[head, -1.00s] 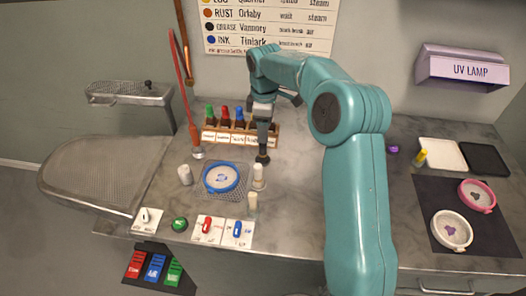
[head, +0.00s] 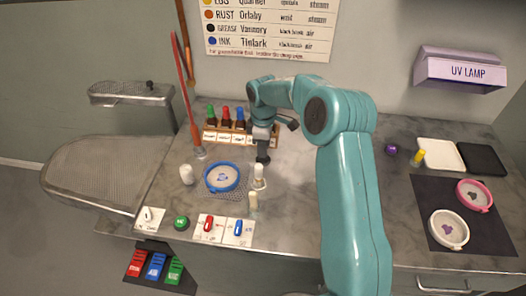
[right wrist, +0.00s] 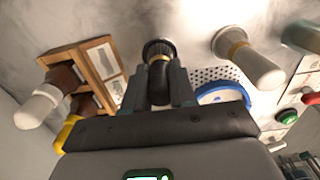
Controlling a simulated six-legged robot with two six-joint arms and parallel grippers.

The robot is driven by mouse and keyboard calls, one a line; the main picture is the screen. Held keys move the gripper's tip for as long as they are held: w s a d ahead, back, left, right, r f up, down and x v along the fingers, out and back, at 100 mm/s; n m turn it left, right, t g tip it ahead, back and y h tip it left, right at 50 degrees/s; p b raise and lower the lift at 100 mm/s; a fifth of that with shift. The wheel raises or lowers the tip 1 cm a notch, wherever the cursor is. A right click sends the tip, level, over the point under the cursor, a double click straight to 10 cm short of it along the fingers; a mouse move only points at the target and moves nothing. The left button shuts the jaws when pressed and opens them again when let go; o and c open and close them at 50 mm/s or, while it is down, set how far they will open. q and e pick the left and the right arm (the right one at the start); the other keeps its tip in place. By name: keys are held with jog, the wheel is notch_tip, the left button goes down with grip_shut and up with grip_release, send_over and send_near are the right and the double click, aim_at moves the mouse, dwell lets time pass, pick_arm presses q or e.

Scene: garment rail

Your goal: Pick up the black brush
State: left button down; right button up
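The black brush (right wrist: 158,48) stands on the counter, its wide dark end down and a gold band above it. In the head view the brush (head: 262,160) is mostly hidden by my right gripper (head: 263,150), which reaches down over it from above. In the right wrist view my right gripper (right wrist: 160,85) has one finger on each side of the dark handle, and no clear gap shows. The brush looks upright and at counter height. My left gripper is not in view.
A white-handled brush (head: 258,178) stands close in front. A blue-rimmed round frame (head: 222,177) on a mesh is to the left. A wooden rack of bottles (head: 228,136) is behind. The counter right of the gripper has free room, partly covered by my arm.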

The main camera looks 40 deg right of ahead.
grip_shut()
jog(key=shift+r, duration=0.5)
notch_tip(320, 180, up, 19)
jog(key=p, duration=0.1)
